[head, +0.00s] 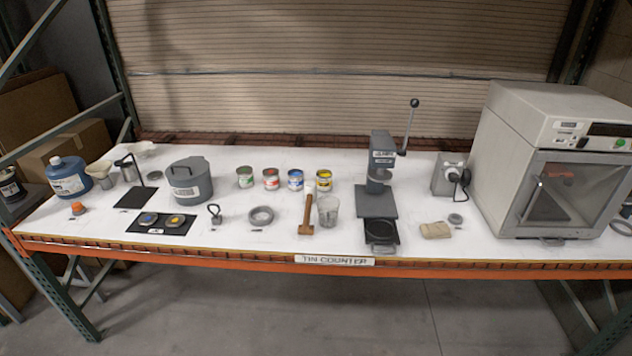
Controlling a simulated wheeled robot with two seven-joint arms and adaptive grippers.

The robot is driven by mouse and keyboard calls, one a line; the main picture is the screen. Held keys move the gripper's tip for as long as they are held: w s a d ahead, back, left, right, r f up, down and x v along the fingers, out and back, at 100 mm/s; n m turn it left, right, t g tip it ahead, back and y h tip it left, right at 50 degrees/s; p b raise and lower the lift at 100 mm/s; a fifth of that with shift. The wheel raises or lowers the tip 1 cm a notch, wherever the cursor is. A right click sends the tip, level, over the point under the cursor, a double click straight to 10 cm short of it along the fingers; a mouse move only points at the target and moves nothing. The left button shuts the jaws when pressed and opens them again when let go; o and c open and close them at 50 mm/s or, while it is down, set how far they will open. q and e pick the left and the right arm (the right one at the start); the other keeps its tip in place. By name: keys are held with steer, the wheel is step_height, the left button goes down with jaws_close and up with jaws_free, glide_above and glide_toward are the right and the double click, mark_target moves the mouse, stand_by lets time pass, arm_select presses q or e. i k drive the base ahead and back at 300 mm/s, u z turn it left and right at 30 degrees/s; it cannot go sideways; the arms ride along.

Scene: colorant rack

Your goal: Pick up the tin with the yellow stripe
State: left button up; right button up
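The tin with the yellow stripe (324,180) stands upright on the white counter, at the right end of a row of small tins. To its left stand the blue-striped tin (295,180), the red-striped tin (271,179) and the green-striped tin (245,177). A wooden-handled mallet (306,214) and a clear cup (328,211) are in front of the yellow-striped tin. Neither of my grippers shows in the head view.
A grey lever press (381,160) stands right of the tins, and a large oven-like machine (553,160) fills the right end. A grey lidded pot (190,181) stands to the left. A grey ring (261,215) lies in front. The counter behind the tins is clear.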

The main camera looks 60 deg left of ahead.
mark_target(324, 181)
steer(key=u, duration=1.85)
